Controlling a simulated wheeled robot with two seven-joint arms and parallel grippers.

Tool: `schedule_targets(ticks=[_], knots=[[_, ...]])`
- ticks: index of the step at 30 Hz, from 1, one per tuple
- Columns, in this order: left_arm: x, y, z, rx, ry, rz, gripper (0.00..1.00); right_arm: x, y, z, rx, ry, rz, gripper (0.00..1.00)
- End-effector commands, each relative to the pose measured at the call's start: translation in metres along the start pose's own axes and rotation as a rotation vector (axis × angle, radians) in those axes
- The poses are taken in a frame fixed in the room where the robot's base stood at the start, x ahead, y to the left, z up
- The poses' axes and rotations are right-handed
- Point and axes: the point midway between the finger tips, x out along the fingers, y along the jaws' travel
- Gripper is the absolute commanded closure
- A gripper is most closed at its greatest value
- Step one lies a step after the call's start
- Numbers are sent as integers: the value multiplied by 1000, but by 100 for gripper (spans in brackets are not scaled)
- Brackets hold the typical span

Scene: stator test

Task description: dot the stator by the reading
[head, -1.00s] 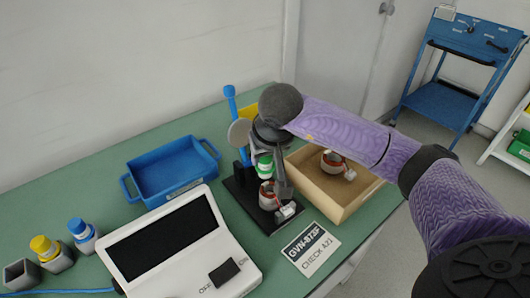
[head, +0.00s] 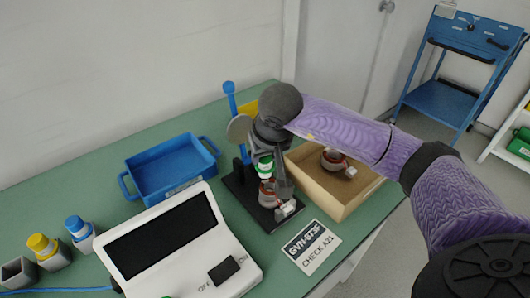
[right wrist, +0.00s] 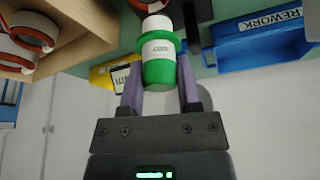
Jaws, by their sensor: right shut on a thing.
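My right gripper (head: 268,152) is shut on a green bottle (head: 264,168) with a white label and white end. The right wrist view shows the bottle (right wrist: 159,65) between the two fingers (right wrist: 158,88), its white end pointing away from the palm. A stator (head: 268,194), with a reddish ring and a white connector, sits on a black stand (head: 243,196) just below the bottle. I cannot tell whether they touch. The white tester (head: 239,247) has a dark screen (head: 162,236) with no legible reading and a black switch between OFF and ON. My left gripper is not in view.
A wooden box (head: 344,208) holding stators stands right of the stand. A blue tray (head: 130,189), labelled REWORK in the wrist view, is left. Yellow (head: 42,246) and blue (head: 77,229) bottles stand in holders beside an empty holder (head: 18,273). A card (head: 311,247) reads "GVN-873F CHECK A21".

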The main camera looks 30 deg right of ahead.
Motion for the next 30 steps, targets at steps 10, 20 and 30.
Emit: schedule_targets(ticks=[10, 20, 30], knots=[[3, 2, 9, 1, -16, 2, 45, 4, 0, 2, 0, 0, 0, 100], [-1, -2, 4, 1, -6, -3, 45, -1, 0, 0, 0, -1, 0, 100], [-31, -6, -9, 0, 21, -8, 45, -38, 0, -16, 1, 2, 0, 100]])
